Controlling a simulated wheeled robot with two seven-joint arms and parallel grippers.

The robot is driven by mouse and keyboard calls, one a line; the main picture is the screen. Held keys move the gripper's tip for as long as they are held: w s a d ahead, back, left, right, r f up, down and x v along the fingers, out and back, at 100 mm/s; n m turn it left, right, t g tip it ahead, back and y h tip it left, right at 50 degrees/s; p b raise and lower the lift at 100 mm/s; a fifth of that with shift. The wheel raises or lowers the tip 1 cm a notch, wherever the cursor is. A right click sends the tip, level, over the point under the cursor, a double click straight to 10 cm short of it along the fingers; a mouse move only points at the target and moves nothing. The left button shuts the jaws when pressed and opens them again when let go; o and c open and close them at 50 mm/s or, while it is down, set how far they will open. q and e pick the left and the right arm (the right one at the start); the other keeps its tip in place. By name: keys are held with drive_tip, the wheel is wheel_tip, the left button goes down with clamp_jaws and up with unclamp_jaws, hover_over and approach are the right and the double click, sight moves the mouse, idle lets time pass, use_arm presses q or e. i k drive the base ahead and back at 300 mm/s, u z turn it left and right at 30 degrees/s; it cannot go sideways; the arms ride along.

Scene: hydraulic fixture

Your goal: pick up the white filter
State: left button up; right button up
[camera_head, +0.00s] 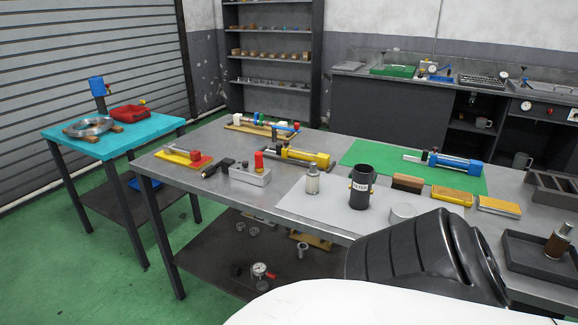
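The white filter (313,181) appears to be the small pale cylinder with a narrower metal top. It stands upright on the light grey mat (337,212) on the long metal table. A black labelled cylinder (361,188) stands just right of it, apart from it. Neither of my grippers shows in the head view. A black ribbed part at the lower right looks like my own arm and hides part of the table's front edge.
A grey block with a red knob (251,172) is left of the filter, and a yellow cylinder unit (297,157) lies behind it. A brush (407,184) and yellow boxes (452,195) are to the right.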

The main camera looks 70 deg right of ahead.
sight(312, 175)
drive_tip(key=i, duration=2)
drive_tip(key=z, duration=2.7)
